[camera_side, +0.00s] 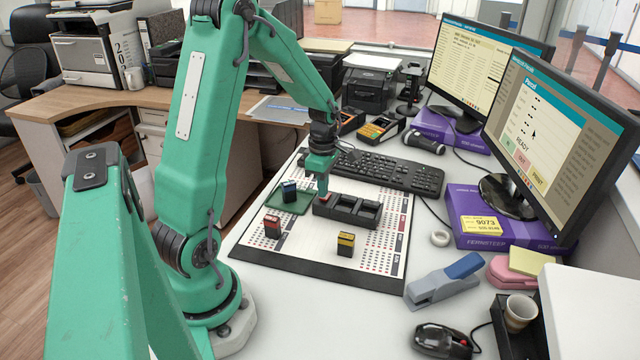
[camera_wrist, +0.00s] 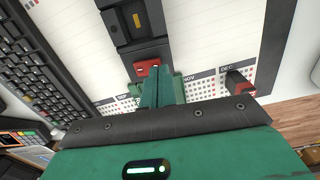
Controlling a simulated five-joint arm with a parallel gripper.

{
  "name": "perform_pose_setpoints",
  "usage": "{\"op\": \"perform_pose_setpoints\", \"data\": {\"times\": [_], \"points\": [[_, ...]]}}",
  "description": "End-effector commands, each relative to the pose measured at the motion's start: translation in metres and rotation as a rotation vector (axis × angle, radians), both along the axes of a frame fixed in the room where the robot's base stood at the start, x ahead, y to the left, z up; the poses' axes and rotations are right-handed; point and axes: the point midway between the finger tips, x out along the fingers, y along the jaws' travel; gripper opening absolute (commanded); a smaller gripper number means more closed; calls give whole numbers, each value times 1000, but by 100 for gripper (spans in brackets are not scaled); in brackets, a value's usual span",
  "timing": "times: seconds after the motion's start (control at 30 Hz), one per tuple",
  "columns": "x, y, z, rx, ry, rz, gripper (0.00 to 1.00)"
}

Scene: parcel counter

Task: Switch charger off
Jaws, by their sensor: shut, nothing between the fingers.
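The black charger (camera_side: 349,211) lies on the calendar desk pad, with a row of bays that look empty. Its red switch (camera_wrist: 147,68) shows at its near end in the wrist view, and a small amber mark (camera_wrist: 137,20) shows on the black body beyond. My gripper (camera_side: 323,190) points down at the charger's left end. In the wrist view my gripper (camera_wrist: 153,84) is shut and empty, its tips right by the red switch and hiding part of it. I cannot tell whether they touch it, or which way the switch is set.
A blue-topped battery (camera_side: 289,191) stands on a green mat (camera_side: 302,204). A red one (camera_side: 272,227) and a yellow one (camera_side: 345,244) stand on the calendar pad (camera_side: 376,267). The keyboard (camera_side: 390,172) lies behind the charger; a stapler (camera_side: 445,282) is at right.

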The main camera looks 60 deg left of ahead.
Motion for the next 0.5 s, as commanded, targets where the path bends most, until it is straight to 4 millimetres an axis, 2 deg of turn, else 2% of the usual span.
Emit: {"op": "perform_pose_setpoints", "data": {"times": [0.5], "points": [[0,0,-5,0,0,0,0]]}}
